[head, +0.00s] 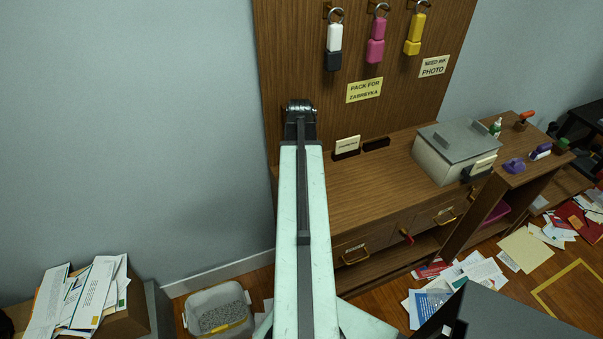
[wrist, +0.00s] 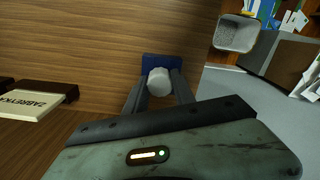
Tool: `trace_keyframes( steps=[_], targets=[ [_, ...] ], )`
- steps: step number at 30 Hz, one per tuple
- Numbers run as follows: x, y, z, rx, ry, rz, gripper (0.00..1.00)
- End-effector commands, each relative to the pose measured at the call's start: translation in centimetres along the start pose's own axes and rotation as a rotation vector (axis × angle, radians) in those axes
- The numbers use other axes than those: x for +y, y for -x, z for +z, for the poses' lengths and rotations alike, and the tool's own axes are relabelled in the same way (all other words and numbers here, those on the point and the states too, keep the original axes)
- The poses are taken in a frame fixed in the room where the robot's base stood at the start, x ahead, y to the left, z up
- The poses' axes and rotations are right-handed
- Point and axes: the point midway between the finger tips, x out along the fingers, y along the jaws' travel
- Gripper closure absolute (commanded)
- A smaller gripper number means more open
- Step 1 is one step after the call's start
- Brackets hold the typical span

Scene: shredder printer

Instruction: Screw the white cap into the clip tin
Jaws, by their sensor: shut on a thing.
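The white cap (wrist: 159,84) is between the two dark fingers of my gripper (wrist: 160,76) in the wrist view. The gripper is shut on it. A dark blue, square-edged thing (wrist: 161,60) lies just beyond the cap, against the brown wood; it may be the clip tin, but the cap and fingers hide part of it. I cannot tell whether the cap touches it. In the head view, my arm hides the gripper, the cap and the blue thing.
A wooden desk (head: 375,185) bears a grey-lidded box (head: 440,160) at its right and a name card (head: 347,145). The card also shows in the wrist view (wrist: 32,104). A bin of shreds (head: 218,308) stands on the floor. Key fobs hang on the back board.

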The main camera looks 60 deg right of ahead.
Motion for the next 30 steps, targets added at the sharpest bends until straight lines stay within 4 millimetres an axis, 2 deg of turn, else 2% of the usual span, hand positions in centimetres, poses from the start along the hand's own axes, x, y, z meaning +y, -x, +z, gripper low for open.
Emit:
trace_keyframes(
  steps=[17,18,20,30],
  targets=[
    [0.04,-0.11,0.0,0.0,-0.001,0.0,1.0],
    [0.04,-0.07,0.01,0.0,-0.001,0.0,0.58],
    [0.03,-0.07,0.01,0.0,-0.001,0.0,0.44],
    [0.04,0.32,0.03,0.0,-0.001,0.0,0.44]
  ],
)
